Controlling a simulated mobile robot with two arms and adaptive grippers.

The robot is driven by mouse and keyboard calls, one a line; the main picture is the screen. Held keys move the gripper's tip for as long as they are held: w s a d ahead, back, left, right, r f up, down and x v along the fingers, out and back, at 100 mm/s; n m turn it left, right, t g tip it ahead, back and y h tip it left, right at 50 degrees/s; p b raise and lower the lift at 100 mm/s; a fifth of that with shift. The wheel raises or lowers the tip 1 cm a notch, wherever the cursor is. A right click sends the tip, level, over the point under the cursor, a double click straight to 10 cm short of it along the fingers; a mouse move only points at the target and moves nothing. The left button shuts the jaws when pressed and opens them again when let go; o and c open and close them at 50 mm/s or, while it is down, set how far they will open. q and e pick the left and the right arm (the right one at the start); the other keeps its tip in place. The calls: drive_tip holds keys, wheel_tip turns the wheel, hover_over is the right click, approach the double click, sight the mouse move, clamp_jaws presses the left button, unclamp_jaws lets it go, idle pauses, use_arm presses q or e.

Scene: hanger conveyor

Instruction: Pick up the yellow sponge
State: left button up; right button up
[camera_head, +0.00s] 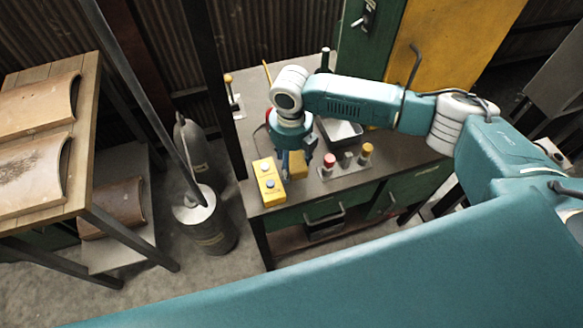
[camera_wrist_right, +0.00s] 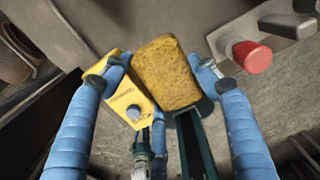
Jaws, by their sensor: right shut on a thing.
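The yellow sponge (camera_wrist_right: 167,73) is a rounded block between the fingers of my right gripper (camera_wrist_right: 157,74) in the right wrist view. The right finger is against its side. The left finger lies by the yellow button box (camera_wrist_right: 128,100), which sits close beside the sponge; contact there is unclear. In the head view the sponge (camera_head: 299,165) shows partly behind my right gripper (camera_head: 288,172), which points down at the workbench's front left. Whether the sponge is off the bench is hard to tell. My left gripper is not in view.
The yellow button box (camera_head: 268,184) stands at the front left corner of the workbench (camera_head: 250,130). A grey panel (camera_head: 345,168) with red and yellow knobs is to the right. A metal tray (camera_head: 341,131) lies behind. A wooden table (camera_head: 85,150) with curved tiles stands left.

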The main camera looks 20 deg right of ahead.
sight(292, 161)
wheel_tip(292, 161, up, 16)
drive_tip(key=b, duration=0.2)
drive_tip(key=shift+o, duration=0.2)
drive_tip(key=shift+c, duration=0.6)
